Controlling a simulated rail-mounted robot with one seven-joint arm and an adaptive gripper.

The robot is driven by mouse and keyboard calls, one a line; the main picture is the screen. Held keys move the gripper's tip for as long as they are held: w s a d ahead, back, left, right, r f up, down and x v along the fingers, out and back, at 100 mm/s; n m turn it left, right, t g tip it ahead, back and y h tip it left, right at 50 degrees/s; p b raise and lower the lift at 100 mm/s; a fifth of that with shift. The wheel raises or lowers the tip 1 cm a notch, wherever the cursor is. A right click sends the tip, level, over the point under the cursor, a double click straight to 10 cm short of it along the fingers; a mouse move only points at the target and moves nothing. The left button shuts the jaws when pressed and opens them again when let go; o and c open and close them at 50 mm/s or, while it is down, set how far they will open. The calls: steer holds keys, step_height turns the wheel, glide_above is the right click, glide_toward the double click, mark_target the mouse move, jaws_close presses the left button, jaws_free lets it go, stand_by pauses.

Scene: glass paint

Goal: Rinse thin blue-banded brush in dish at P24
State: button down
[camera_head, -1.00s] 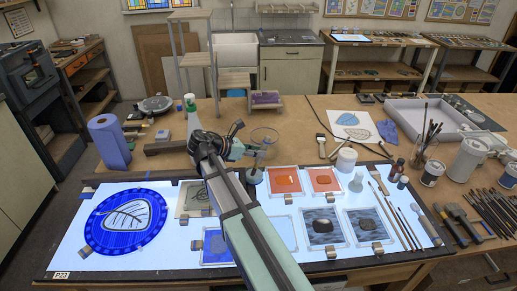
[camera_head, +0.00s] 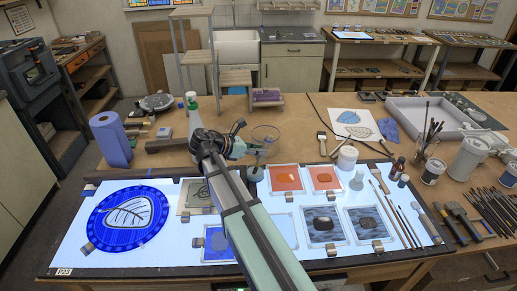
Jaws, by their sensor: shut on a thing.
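My gripper (camera_head: 262,149) is above the back edge of the light table, just at the near side of a clear round glass dish (camera_head: 266,132). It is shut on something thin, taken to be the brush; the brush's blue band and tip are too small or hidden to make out. I cannot tell whether the tip touches the dish. The dish sits on the brown bench. A label at the light table's front left corner (camera_head: 64,272) reads P23; no P24 label is legible.
Below my gripper stands a small dark pot (camera_head: 255,174). Framed orange panes (camera_head: 286,179) and grey panes (camera_head: 320,224) lie on the light table (camera_head: 150,258). A spray bottle (camera_head: 192,115) stands behind my arm. A jar of brushes (camera_head: 424,150) and loose brushes (camera_head: 485,211) are at right.

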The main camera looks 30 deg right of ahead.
steer(key=shift+s, duration=0.2)
steer(key=shift+w, duration=0.15)
steer(key=shift+p, duration=1.1)
steer(key=shift+w+p, duration=0.45)
steer(key=shift+w, duration=0.1)
steer(key=shift+s, duration=0.1)
